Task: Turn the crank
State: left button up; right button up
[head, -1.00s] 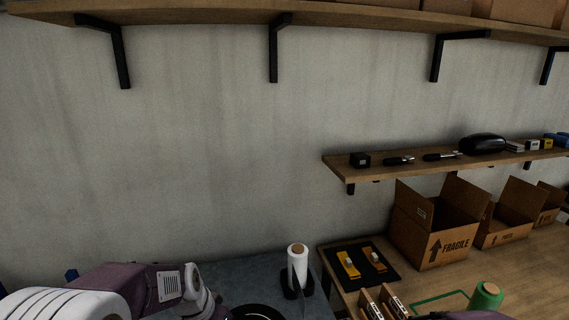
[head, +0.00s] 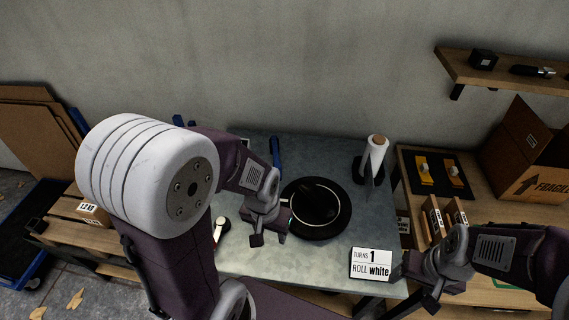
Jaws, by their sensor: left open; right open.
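A round black disc with a pale ring (head: 343,222) lies on the grey table (head: 300,262). A sign (head: 371,264) at the table's front right reads "TURNS 1" and "ROLL white". A white roll (head: 376,158) stands upright in a black holder at the table's back right. A small white and red part (head: 219,229) shows left of my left gripper; I cannot tell whether it is the crank. My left gripper (head: 268,238) is open and empty, just left of the disc. My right gripper (head: 421,286) is open and empty, right of the sign. My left arm hides the table's left part.
A wooden bench on the right holds a black mat with yellow tools (head: 437,172), small boxes and a cardboard box (head: 528,160). A wall shelf (head: 505,78) is above it. A pallet with a carton (head: 93,212) stands at the left. The table's front middle is clear.

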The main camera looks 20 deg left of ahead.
aim_at(222, 222)
jog(key=k+u, duration=0.15)
jog(key=u, duration=0.35)
jog(key=k+j+u, duration=0.1)
jog(key=u, duration=0.4)
jog(key=k+j+u, duration=0.1)
jog(key=u, duration=0.35)
jog(key=i+j, duration=0.05)
jog(key=j, duration=0.05)
